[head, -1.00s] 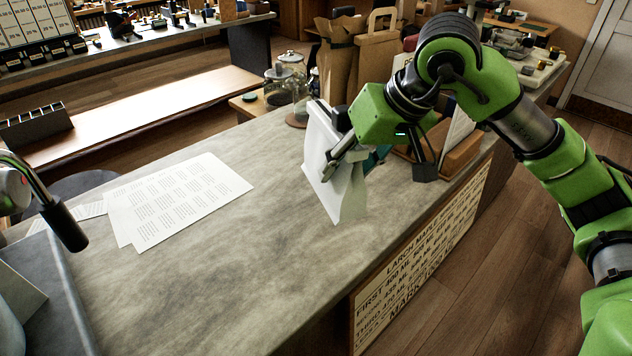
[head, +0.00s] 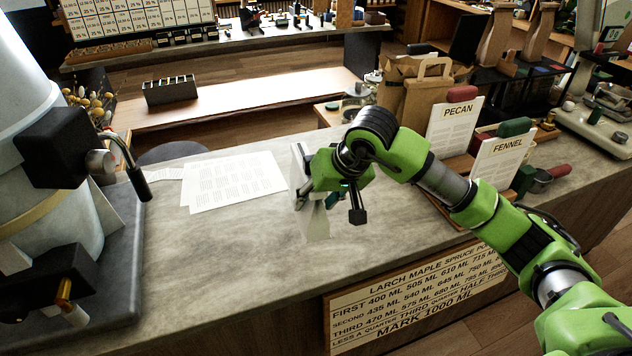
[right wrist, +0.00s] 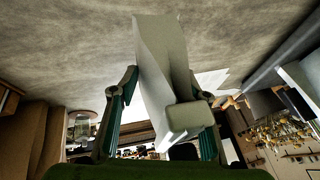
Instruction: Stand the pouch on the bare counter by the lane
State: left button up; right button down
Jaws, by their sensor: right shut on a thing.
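The white pouch (head: 316,222) is upright, slightly tilted, over the grey stone counter (head: 240,245), right of the printed sheets. My right gripper (head: 306,194) is shut on it from the right and hides part of it. In the right wrist view the pouch (right wrist: 160,50) stands between the two fingers (right wrist: 165,88), with the counter (right wrist: 70,45) beyond its end. I cannot tell whether its bottom touches the counter. My left gripper is not in view.
Printed sheets (head: 237,182) lie left of the pouch. A large dispenser (head: 30,190) stands on a dark base at the left. PECAN (head: 453,125) and FENNEL (head: 497,160) cards, paper bags (head: 412,95) and a jar (head: 357,100) stand right and behind. The counter's front middle is clear.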

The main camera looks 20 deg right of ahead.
jog(key=shift+w+f, duration=0.15)
jog(key=shift+w, duration=0.15)
jog(key=shift+s+d, duration=0.1)
jog(key=shift+s, duration=0.05)
jog(key=shift+f+b, duration=0.25)
jog(key=shift+b, duration=0.35)
notch_tip(320, 180, down, 5)
jog(key=b, duration=0.5)
pick_arm(q)
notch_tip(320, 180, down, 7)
jog(key=b, duration=0.1)
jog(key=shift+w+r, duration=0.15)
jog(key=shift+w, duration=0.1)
pick_arm(e)
jog(key=shift+f, duration=0.25)
pick_arm(q)
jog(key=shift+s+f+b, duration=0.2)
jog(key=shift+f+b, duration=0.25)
jog(key=shift+b, duration=0.05)
pick_arm(e)
jog(key=shift+f, duration=0.45)
